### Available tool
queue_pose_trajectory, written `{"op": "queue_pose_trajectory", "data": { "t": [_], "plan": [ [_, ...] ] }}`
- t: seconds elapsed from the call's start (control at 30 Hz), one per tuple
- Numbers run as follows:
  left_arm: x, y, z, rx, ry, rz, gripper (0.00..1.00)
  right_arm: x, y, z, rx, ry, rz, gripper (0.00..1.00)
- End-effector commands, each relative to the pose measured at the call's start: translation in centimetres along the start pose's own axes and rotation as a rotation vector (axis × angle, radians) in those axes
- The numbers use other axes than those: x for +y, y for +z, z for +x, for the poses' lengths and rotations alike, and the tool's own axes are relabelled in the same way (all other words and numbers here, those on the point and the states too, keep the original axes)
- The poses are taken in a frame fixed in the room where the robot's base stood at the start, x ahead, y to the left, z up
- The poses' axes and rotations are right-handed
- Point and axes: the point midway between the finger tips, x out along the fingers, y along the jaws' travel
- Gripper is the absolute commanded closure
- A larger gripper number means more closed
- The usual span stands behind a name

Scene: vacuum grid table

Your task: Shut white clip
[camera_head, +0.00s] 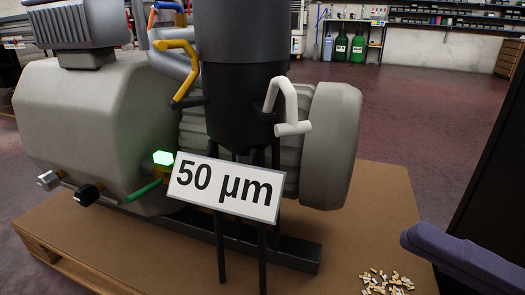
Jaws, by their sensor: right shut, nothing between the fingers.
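The white clip (287,103) is a bent white handle on the right side of the black cylinder (240,65). Its upper end loops above the cylinder's lower rim, and a short white bar sticks out to the right at its lower end. My right gripper (408,238) shows only in part as a dark purple shape at the lower right, well below and right of the clip and apart from it. It is shut and empty; its fingers are not clearly seen. My left gripper is not in view.
A yellow handle (176,75) sits on the cylinder's left. A "50 µm" sign (226,187) hangs in front of its legs. A grey machine (90,125) with a green-lit knob (163,158) stands on a pallet (345,235). Small pale pieces (387,282) lie near my right gripper.

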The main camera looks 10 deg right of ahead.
Motion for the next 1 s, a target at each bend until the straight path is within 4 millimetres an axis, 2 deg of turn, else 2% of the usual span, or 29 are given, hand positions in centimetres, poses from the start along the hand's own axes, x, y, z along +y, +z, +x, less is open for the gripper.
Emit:
{"op": "queue_pose_trajectory", "data": {
  "t": [0.2,0.37,0.4,0.63,1.0],
  "plan": [
    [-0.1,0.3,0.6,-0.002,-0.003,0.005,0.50,0.0,0.0,4.8,0.000,0.007,-0.003,1.00],
    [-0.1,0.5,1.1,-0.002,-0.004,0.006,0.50,0.0,0.0,8.0,-0.002,0.007,-0.003,1.00],
    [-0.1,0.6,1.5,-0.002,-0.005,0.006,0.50,-0.1,0.7,8.4,-0.001,0.004,-0.005,1.00],
    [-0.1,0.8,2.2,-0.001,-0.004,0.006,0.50,-0.1,2.5,10.2,-0.001,0.002,-0.002,1.00],
    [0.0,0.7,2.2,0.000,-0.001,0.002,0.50,0.1,2.9,10.5,-0.002,0.000,0.002,1.00]
  ]
}}
